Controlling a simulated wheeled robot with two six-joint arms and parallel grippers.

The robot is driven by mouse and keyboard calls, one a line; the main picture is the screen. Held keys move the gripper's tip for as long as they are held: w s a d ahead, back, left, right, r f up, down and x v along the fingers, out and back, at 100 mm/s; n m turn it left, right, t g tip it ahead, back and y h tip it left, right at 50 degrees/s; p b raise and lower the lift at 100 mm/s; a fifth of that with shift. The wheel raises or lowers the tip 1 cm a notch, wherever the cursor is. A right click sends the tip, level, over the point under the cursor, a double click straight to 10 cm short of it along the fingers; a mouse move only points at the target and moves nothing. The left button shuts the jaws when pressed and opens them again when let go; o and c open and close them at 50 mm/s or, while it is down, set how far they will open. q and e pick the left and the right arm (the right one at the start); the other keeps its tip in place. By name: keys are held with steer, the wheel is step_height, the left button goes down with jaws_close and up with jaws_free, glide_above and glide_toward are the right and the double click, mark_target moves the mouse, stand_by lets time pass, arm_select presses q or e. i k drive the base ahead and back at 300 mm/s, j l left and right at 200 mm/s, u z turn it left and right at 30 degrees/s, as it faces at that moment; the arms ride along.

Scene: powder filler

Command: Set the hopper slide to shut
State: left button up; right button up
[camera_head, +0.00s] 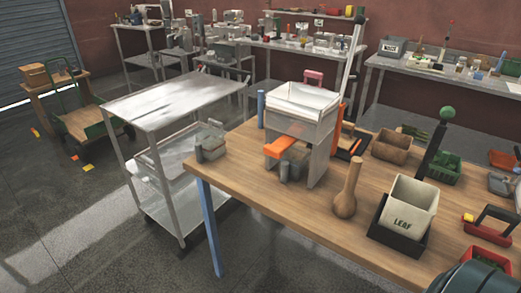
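The powder filler stands on the wooden workbench, with a pale, open-topped hopper (303,100) on a grey stand (318,160). A pink handle (313,76) shows at the hopper's back edge. An orange piece (281,146) juts out at the front, below the hopper. I cannot tell which of these is the slide, or whether the slide is open or shut. Small grey cylinders (284,172) stand under and in front of the filler.
The wooden workbench (262,205) has bare room at its front left. A wooden bottle-shaped object (346,195), a bin marked LEAF (408,205), a green-knobbed post (434,140) and small trays crowd the right. A metal cart (180,98) stands left of the bench.

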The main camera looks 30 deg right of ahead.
mark_target(276, 150)
steer(key=z, duration=1.3)
